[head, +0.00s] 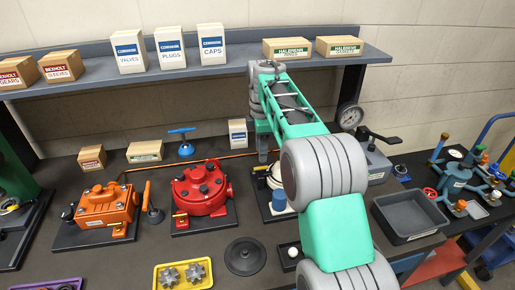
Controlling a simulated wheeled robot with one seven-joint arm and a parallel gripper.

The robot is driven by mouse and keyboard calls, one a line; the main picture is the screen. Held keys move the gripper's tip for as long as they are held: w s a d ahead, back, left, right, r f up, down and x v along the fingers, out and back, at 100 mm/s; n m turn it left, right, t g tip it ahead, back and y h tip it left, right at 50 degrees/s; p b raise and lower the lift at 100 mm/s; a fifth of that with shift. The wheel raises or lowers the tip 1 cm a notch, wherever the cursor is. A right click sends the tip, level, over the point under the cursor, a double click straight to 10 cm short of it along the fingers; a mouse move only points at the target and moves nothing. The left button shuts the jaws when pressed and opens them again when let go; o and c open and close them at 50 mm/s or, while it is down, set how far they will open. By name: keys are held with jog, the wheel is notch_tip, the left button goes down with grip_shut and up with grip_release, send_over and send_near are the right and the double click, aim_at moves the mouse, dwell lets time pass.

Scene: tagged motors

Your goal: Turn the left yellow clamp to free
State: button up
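No yellow clamp shows clearly enough to name its setting. A small yellow part (260,168) shows on a pale device under my arm, partly covered by the arm. Other small yellow parts show at the left front of the red motor (203,191) and on the front of the orange motor (106,207). I cannot tell which of these is the left clamp. My gripper (262,157) points down over the pale device, mostly hidden behind my arm. Its fingers are too small to judge, and I cannot tell whether it touches anything.
A grey shelf (220,70) with several boxes runs above the bench. A pressure gauge (350,116) and grey tray (411,215) stand right of my arm. A yellow tray with gears (184,287) and dark disc (245,256) lie in front. Bench space between them is clear.

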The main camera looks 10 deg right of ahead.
aim_at(261, 167)
jog(key=shift+w+f+n, duration=0.15)
jog(key=shift+w+n, duration=0.15)
jog(key=shift+w, duration=0.2)
notch_tip(261, 167, down, 8)
jog(key=shift+s+r+p, duration=0.1)
jog(key=shift+r+p, duration=0.15)
jog(key=shift+p, duration=0.4)
grip_shut()
